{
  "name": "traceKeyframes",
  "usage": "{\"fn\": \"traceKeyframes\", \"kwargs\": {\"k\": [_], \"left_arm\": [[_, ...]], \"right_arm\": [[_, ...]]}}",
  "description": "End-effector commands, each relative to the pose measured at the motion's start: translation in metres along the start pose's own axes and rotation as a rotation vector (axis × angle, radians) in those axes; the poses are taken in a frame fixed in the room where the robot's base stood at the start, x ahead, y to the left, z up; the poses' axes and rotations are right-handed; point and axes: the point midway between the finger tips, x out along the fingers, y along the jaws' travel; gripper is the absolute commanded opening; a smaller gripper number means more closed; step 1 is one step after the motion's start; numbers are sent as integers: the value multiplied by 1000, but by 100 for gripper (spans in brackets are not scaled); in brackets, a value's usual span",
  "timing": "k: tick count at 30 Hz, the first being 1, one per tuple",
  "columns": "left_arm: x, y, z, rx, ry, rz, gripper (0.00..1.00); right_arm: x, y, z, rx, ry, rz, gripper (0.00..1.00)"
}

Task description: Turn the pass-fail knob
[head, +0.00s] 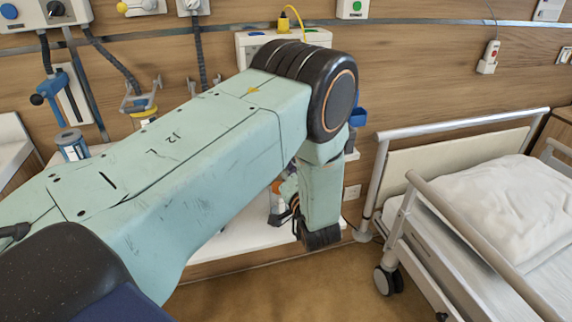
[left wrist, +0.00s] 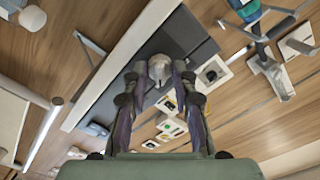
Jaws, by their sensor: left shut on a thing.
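A pale, rounded knob (left wrist: 158,66) shows in the left wrist view in front of a dark grey panel (left wrist: 184,36). My left gripper (left wrist: 160,76) has one fingertip on each side of the knob and is shut on it. The fingers cover its sides, so I cannot read its setting or any pass or fail marks. In the head view my left arm crosses the middle and hides the knob and most of the gripper. My right gripper is in neither view.
A bed with metal rails (head: 460,124) and a white pillow (head: 505,205) stands at the right. A pale worktop (head: 240,235) lies under my arm. Wall units with hoses (head: 105,60) hang behind. Floor shows between worktop and bed.

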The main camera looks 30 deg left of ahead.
Motion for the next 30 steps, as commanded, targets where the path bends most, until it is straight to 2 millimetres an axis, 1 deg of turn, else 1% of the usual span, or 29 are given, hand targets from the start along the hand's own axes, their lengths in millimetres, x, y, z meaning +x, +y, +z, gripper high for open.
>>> {"fn": "traceKeyframes", "kwargs": {"k": [12, 13, 18, 20, 21, 30], "left_arm": [[-1, 1, 2, 10, -2, 3, 0], [-1, 1, 2, 10, -2, 3, 29], [0, 1, 1, 8, -1, 2, 43], [0, 0, 1, 7, -1, 2, 48], [0, 0, 1, 7, -1, 2, 49], [-2, 0, 0, 7, 0, 1, 49]], "right_arm": [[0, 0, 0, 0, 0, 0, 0], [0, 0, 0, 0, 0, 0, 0], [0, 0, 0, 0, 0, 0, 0], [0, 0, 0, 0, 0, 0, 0], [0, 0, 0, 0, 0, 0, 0], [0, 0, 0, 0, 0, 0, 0]]}}
